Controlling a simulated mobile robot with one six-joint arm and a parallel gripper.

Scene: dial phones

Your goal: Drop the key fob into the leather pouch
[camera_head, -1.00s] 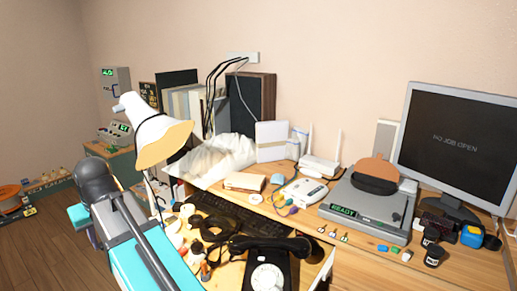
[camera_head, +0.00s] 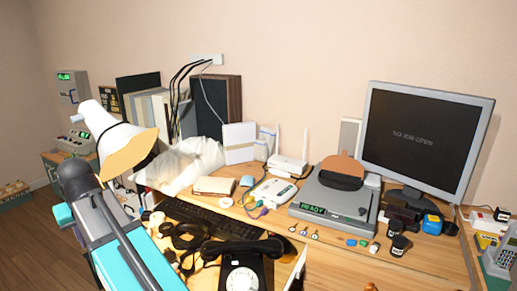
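A brown and black pouch-like thing (camera_head: 342,172), which looks like the leather pouch, lies on top of the grey machine (camera_head: 334,203) with its tan flap up at the back. I cannot single out the key fob for sure. Several small tagged items (camera_head: 303,231) lie on the desk in front of the machine, and small coloured pieces (camera_head: 357,243) lie to their right; all are too small to tell apart. My arm shows at the lower left, but my gripper's fingers are not in view.
A white lamp (camera_head: 112,137) stands close to my arm. A black dial phone (camera_head: 243,265) and keyboard (camera_head: 200,216) fill the front of the desk. A monitor (camera_head: 424,140) stands behind, with black canisters (camera_head: 398,245) before it. A grey phone (camera_head: 499,262) is at the far right.

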